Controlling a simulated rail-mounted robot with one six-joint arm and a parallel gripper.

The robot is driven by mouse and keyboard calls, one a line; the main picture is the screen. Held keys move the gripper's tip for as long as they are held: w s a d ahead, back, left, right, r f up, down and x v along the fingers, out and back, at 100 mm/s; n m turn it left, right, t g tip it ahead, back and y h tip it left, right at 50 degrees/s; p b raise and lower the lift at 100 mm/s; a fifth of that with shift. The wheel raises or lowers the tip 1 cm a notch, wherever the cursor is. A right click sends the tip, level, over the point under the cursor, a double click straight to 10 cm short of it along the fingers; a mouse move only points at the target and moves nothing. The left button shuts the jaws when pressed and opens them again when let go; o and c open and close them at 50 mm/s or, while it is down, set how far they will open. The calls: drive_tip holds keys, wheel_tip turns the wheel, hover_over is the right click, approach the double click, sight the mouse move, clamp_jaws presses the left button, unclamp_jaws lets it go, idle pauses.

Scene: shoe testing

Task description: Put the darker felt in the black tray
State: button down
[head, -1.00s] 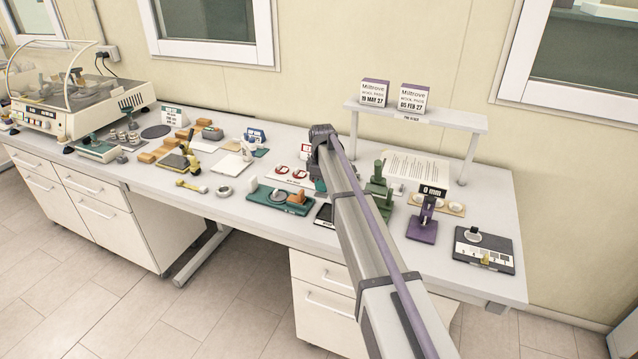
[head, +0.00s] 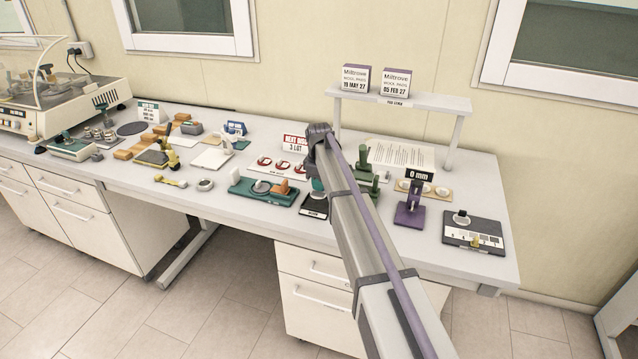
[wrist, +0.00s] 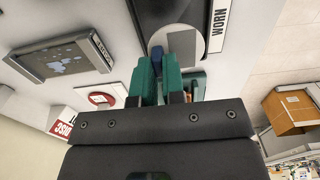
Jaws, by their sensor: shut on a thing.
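The black tray (wrist: 148,22), with a WORN label along its edge, lies just ahead of my fingers in the wrist view. In the head view the tray (head: 314,209) shows beside my arm, partly hidden. My gripper (wrist: 157,76) has green fingers closed on a small blue piece (wrist: 156,54). A pale round disc (wrist: 160,38) with a grey rectangle on it overlaps the tray at the fingertips. I cannot tell whether the blue piece belongs to the disc, or whether the disc touches the tray. No felt is clearly identifiable as the darker one.
A green tray (head: 240,187) with a grey ring and an orange block stands left of the black tray. Behind is a white card (head: 262,168) with red-marked discs. Green stands (head: 365,165) and a purple stand (head: 410,207) are to the right. A shelf (head: 445,101) rises behind.

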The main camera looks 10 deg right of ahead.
sight(319, 193)
drive_tip(key=shift+f+b, duration=0.55)
drive_tip(key=shift+f, duration=0.5)
drive_tip(key=shift+f, duration=0.1)
idle(0.5)
drive_tip(key=shift+f+b, duration=0.35)
drive_tip(key=shift+b, duration=0.1)
drive_tip(key=shift+f+b, duration=0.65)
drive_tip(key=c, duration=1.1)
unclamp_jaws()
drive_tip(key=shift+r, duration=0.1)
wheel_tip(319, 193, up, 11)
drive_tip(key=p, duration=1.1)
